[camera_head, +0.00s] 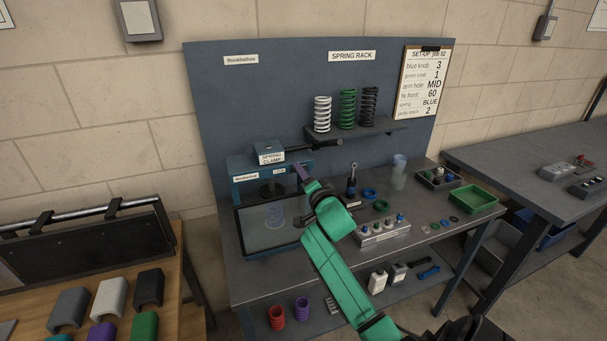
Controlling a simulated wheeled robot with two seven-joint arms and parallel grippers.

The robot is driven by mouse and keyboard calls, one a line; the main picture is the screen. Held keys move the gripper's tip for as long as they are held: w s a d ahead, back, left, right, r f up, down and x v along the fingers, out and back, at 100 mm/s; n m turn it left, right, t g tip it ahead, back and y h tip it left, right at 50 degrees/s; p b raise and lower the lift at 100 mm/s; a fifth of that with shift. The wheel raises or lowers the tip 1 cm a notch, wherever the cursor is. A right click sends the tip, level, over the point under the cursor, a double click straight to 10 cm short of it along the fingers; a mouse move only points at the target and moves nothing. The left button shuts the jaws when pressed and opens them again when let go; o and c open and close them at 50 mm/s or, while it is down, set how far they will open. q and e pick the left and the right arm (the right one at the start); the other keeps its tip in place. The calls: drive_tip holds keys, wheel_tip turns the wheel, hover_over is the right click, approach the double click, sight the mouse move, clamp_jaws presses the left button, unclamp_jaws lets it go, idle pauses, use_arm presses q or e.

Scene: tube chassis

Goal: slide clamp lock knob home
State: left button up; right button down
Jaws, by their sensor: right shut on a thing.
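The blue-grey spring clamp (246,187) stands at the back left of the workbench, with a label on its top block and a "LOCK" label on its front. My right gripper (302,174) is at the clamp's right end, just right of the "LOCK" label. It is shut on what seems to be the lock knob, which is too small and covered to make out. How far the knob has slid cannot be told. A black lever (321,144) sticks out to the right above the gripper. My left gripper is not in view.
A clear guard panel (257,235) stands in front of the clamp, with a pale coil spring behind it. A shelf (375,131) with three springs is up right. A grey block with knobs (382,231) and a green tray (473,198) lie to the right.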

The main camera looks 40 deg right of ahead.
idle(0.5)
drive_tip(key=shift+s+d+r+p, duration=0.15)
drive_tip(key=shift+s+d+p, duration=0.1)
drive_tip(key=shift+d+p, duration=0.35)
drive_tip(key=shift+d, duration=0.2)
drive_tip(key=c, duration=0.7)
unclamp_jaws()
drive_tip(key=shift+c, duration=0.2)
drive_tip(key=shift+s+d, duration=0.1)
